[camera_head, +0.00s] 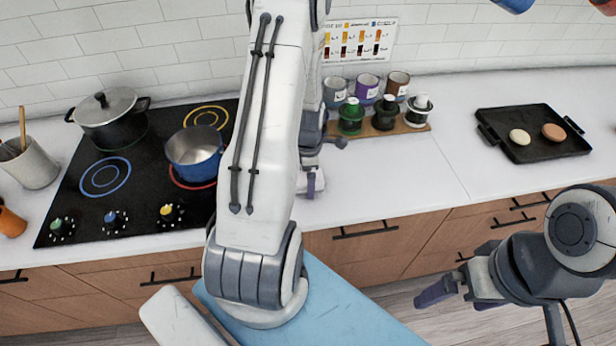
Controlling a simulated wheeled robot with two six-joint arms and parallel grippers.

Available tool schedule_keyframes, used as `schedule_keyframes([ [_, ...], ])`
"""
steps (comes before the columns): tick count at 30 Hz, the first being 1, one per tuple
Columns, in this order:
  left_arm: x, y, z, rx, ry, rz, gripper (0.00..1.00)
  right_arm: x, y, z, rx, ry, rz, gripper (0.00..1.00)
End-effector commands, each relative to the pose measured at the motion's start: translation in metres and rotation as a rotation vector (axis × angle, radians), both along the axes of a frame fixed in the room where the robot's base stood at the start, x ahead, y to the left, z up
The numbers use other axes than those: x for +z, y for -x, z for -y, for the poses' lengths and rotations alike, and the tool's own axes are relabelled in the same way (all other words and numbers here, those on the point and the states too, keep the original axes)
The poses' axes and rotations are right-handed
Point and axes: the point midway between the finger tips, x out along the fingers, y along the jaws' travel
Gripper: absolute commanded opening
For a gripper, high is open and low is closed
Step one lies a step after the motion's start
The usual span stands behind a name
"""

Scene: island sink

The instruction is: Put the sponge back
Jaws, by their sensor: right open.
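No sponge can be made out in the head view. My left arm rises through the middle of the picture and covers part of the counter. My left gripper (312,182) shows only in part beside that arm, low over the counter right of the stove. Its jaws and anything between them are hidden. My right gripper (462,292) is at the lower right, in front of the drawers and below the counter top. Its fingers are apart and nothing shows between them.
A black tray (530,150) is on the right. Counter (430,170) between is clear.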

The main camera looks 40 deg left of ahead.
Motion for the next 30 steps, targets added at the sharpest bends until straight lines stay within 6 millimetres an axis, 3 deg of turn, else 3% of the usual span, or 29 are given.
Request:
schedule_keyframes([
  [8, 0.018, -0.001, -0.001, 0.0, -0.003, 0.005, 1.0, -0.002, 0.0, 0.0, 0.0, 0.0, 0.0, 1.0],
  [21, 0.102, 0.0, 0.001, 0.0, -0.003, 0.005, 1.0, -0.017, 0.0, 0.0, 0.001, 0.0, 0.0, 1.0],
  [30, 0.123, 0.001, 0.001, 0.0, 0.0, 0.0, 1.0, -0.019, 0.0, 0.0, 0.001, 0.0, 0.0, 1.0],
])
